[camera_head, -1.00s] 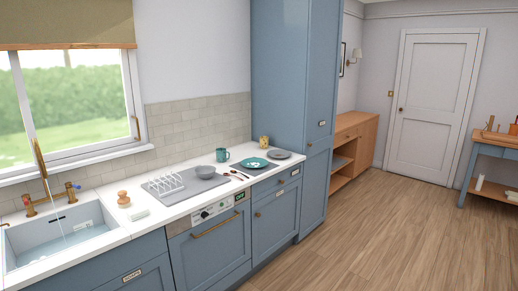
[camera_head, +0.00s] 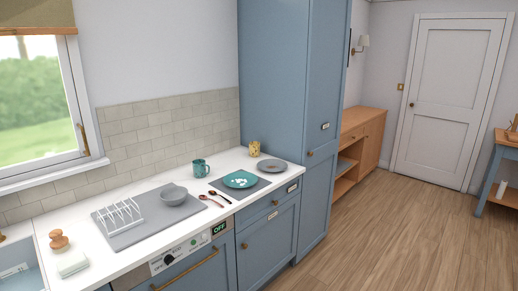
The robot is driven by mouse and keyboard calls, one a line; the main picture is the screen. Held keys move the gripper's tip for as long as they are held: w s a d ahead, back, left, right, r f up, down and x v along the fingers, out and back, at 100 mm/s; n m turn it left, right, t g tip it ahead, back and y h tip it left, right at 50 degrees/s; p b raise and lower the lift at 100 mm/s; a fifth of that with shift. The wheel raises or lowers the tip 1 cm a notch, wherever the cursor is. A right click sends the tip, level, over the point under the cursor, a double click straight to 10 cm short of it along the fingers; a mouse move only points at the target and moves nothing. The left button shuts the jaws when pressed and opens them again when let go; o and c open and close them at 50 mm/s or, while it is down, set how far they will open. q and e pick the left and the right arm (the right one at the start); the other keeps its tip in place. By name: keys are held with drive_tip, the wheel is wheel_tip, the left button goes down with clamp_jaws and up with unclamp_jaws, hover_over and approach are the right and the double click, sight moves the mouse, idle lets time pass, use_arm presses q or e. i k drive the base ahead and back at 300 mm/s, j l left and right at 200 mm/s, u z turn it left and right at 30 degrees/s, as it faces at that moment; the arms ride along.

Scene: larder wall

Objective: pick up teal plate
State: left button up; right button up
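The teal plate (camera_head: 232,182) lies flat on a dark grey mat (camera_head: 262,183) on the white counter, with white marks or pieces on its surface. A grey plate (camera_head: 272,166) lies just behind and to its right. A teal mug (camera_head: 201,168) stands to its back left. Two spoons, one dark and one reddish (camera_head: 212,200), lie to its left. Neither of my grippers shows in the head view.
A grey mat (camera_head: 130,236) holds a white rack (camera_head: 121,214) and a grey bowl (camera_head: 173,194). A yellow patterned cup (camera_head: 254,148) stands near the tall blue cupboard (camera_head: 285,90), which rises close behind the plates. The wooden floor (camera_head: 370,240) at right is clear.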

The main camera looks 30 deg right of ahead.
sight(241, 179)
drive_tip(key=i+l+z, duration=0.1)
drive_tip(key=i+l, duration=0.8)
drive_tip(key=l, duration=0.15)
drive_tip(key=i+l, duration=0.9)
drive_tip(key=l+z, duration=0.05)
drive_tip(key=l, duration=0.05)
